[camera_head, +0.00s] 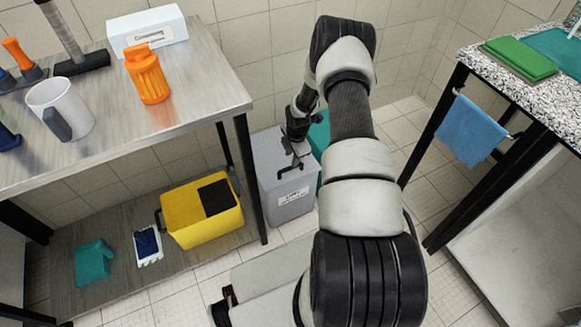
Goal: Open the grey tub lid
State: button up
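The grey tub (285,196) stands on the tiled floor between the two tables, with a white label on its front. Its grey lid (268,150) looks closed on top. A dark handle (293,168) shows near the top of the front. My gripper (297,147) is over the right part of the lid, close to it. Whether it touches the lid or the handle I cannot tell. The fingertips are small and partly hidden by my arm, so their opening is unclear.
A teal bin (320,135) stands right behind the tub, partly hidden by my arm. The metal table (190,100) is on the left, with a yellow bin (190,225) on its lower shelf. A speckled counter (490,45) with a blue towel (470,130) is on the right.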

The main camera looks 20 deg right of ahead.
aim_at(290, 167)
jog(key=f, duration=0.2)
jog(key=w+f+b, duration=0.1)
jog(key=f, duration=0.4)
jog(key=shift+w+f+b, duration=0.25)
jog(key=shift+b, duration=0.05)
grip_shut()
